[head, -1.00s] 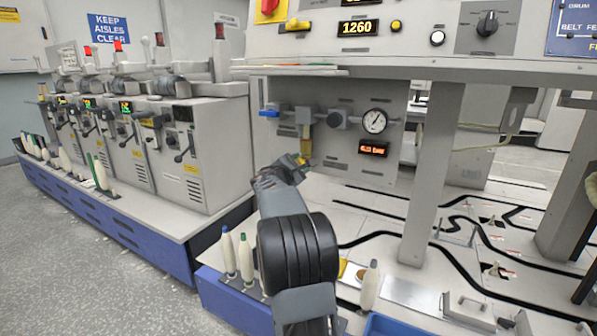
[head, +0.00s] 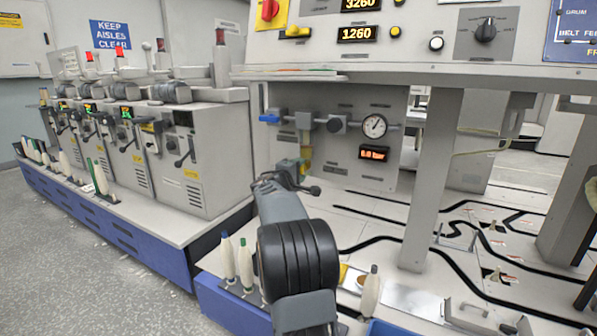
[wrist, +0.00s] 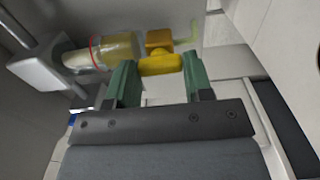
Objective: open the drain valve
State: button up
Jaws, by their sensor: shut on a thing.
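The drain valve's yellow handle (wrist: 160,64) sits between the two green fingers of my gripper (wrist: 158,70) in the wrist view. My gripper is shut on it. A yellow block (wrist: 158,38) of the valve shows just beyond the handle. The valve is at the end of a clear bowl with yellowish contents (wrist: 118,48). In the head view my gripper (head: 291,168) is under the filter bowl (head: 305,152) on the grey pipe panel. My gripper largely hides the handle there, and how far the handle is turned cannot be told.
A blue lever (head: 269,118), a round gauge (head: 374,125) and a small orange display (head: 374,153) are on the panel around the pipe. White bobbins (head: 246,262) stand at the front left of the bench. A grey post (head: 432,180) rises right of my arm.

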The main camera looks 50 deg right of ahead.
dwell(0.4)
jog(key=o, duration=0.9)
jog(key=p+v, duration=0.2)
jog(key=v, duration=1.1)
jog(key=shift+s+a, duration=0.1)
jog(key=shift+a, duration=0.3)
